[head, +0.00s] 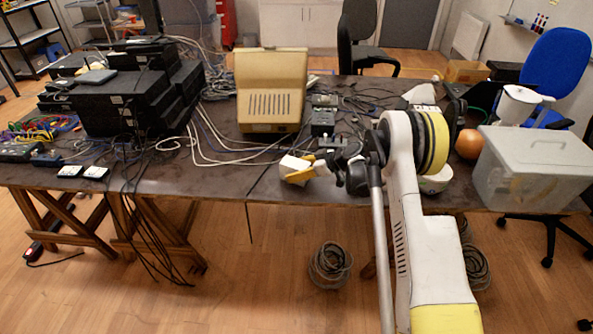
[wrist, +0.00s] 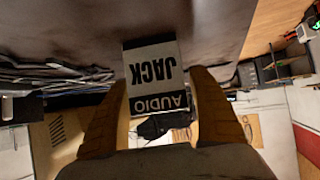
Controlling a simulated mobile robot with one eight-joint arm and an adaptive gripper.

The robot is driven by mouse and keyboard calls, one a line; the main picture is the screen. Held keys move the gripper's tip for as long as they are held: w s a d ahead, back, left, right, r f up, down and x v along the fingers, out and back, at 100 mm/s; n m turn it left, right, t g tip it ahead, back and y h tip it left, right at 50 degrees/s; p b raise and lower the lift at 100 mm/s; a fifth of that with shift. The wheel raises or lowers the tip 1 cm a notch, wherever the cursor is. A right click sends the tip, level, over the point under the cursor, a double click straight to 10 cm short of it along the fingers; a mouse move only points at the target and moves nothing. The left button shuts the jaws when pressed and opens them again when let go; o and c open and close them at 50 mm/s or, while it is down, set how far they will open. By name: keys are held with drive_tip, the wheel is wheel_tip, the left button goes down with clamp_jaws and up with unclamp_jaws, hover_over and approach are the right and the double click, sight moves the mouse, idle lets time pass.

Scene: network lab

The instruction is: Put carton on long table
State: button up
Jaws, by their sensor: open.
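The carton is a small white and grey box marked "AUDIO JACK" (wrist: 152,66). In the head view the carton (head: 291,165) is by the front part of the long table (head: 215,172), close to its edge. My gripper (head: 300,177) is right at the carton, with its yellow fingers beside it. In the wrist view the fingers of my gripper (wrist: 160,78) stand on both sides of the carton. The jaws are open, with a small gap at the sides. The carton's underside is hidden, so its contact with the tabletop is not clear.
A beige monitor (head: 271,88) stands behind the carton. Stacked black devices (head: 122,100) and loose cables fill the left. A grey bin (head: 533,168), an orange ball-like object (head: 469,144) and a bowl (head: 436,179) are on the right. Some bare tabletop shows left of the carton.

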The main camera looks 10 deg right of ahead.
drive_tip(key=shift+s+d+r+p, duration=0.15)
drive_tip(key=shift+d+r+p, duration=0.15)
drive_tip(key=shift+r, duration=0.1)
drive_tip(key=p+v, duration=0.3)
drive_tip(key=v, duration=0.8)
drive_tip(key=s+a+r+m+h, duration=0.1)
drive_tip(key=s+a+r+m, duration=0.1)
drive_tip(key=s+a+r, duration=0.3)
drive_tip(key=s+r+m+g+h, duration=0.1)
drive_tip(key=s+r+h, duration=0.15)
drive_tip(key=r, duration=0.45)
drive_tip(key=s+a+r+m, duration=0.2)
drive_tip(key=s+a+r, duration=0.15)
drive_tip(key=r, duration=0.25)
drive_tip(key=s+r+m+h, duration=0.1)
drive_tip(key=s+m+h, duration=0.1)
drive_tip(key=s, duration=1.1)
drive_tip(key=s+r+m+h, duration=0.2)
drive_tip(key=s+h, duration=0.1)
drive_tip(key=s, duration=1)
drive_tip(key=shift+a+r+m+t, duration=0.3)
drive_tip(key=shift+a+m+t, duration=0.1)
